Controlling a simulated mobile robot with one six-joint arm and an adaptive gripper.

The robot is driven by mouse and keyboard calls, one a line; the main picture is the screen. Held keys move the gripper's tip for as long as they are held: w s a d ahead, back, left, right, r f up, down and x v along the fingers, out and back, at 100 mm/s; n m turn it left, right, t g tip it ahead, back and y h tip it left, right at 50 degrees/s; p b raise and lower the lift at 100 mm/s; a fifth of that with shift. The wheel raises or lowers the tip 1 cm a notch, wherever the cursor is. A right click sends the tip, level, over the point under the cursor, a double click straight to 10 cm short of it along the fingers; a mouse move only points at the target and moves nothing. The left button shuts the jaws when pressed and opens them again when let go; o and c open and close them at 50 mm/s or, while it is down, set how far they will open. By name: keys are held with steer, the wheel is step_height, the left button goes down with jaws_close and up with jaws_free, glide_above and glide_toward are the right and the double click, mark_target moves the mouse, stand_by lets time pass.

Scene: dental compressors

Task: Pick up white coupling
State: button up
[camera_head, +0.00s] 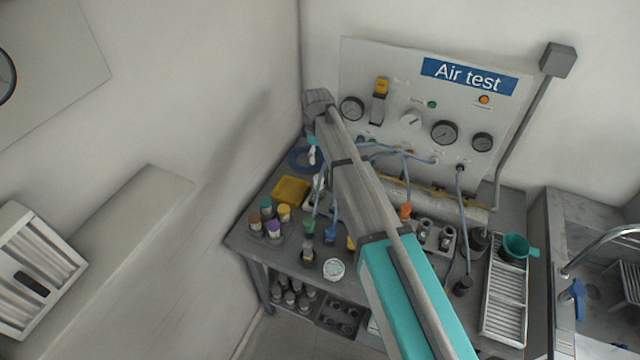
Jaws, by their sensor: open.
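My grey and teal arm reaches from the lower right up to its grey wrist end, in front of the back left of the bench. My gripper's fingers cannot be made out; they seem hidden behind the arm. I cannot single out the white coupling for sure. A small white piece (312,154) shows just left of the arm, below a teal bit, but I cannot tell what it is. Green (309,227), blue (331,233) and orange (405,211) fittings show on the bench. My arm covers the bench's middle.
The grey bench (250,237) carries a yellow tray (291,191), several colour-capped jars (273,230), a white round container (333,269), a slatted tray (504,300) and a green cup (515,247). Hoses hang from the Air test panel (400,85). A sink (590,235) stands at right.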

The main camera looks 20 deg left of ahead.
mark_target(319, 178)
steer(key=shift+f+b, duration=4.2)
steer(key=shift+f, duration=0.1)
steer(key=shift+d+f+b, duration=0.2)
steer(key=shift+f+b, duration=2.4)
jaws_close()
